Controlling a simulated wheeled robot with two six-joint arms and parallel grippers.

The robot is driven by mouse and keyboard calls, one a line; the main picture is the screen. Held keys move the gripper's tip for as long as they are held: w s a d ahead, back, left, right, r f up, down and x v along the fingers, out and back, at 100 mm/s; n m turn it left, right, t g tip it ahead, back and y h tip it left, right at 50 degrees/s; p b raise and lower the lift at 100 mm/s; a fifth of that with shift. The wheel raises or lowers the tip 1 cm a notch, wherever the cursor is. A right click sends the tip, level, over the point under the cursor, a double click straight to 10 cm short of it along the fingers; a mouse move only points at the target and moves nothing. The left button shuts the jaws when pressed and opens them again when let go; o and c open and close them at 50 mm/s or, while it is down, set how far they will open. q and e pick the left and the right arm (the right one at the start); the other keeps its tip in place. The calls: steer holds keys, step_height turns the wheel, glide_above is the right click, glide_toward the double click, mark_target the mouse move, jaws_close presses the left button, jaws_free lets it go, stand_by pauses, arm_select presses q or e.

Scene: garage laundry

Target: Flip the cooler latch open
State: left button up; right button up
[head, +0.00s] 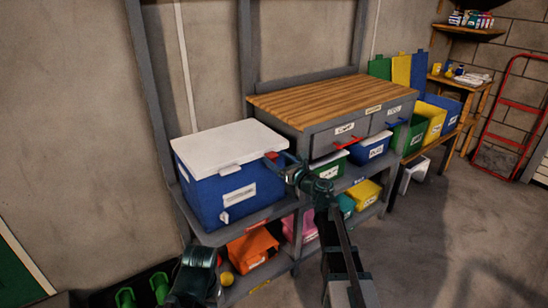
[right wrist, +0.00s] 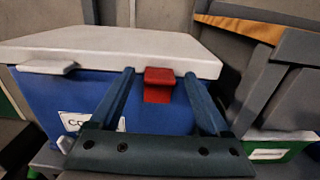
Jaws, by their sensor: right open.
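The cooler is a blue box with a white lid (head: 228,143), standing on the shelf left of the wooden-topped bench; its blue body (head: 205,200) bears a white label. In the right wrist view, the red latch (right wrist: 158,85) hangs from the edge of the white lid (right wrist: 100,48) against the blue wall. Contact cannot be told. Of my left arm only a dark part shows.
The bench's wooden top (head: 325,97) rises right behind the cooler, with a red drawer handle (head: 347,142) close to my right arm. Below are an orange bin (head: 252,247) and other coloured bins. The floor at right (head: 440,240) is clear.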

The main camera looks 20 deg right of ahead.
steer(key=shift+x, duration=0.85)
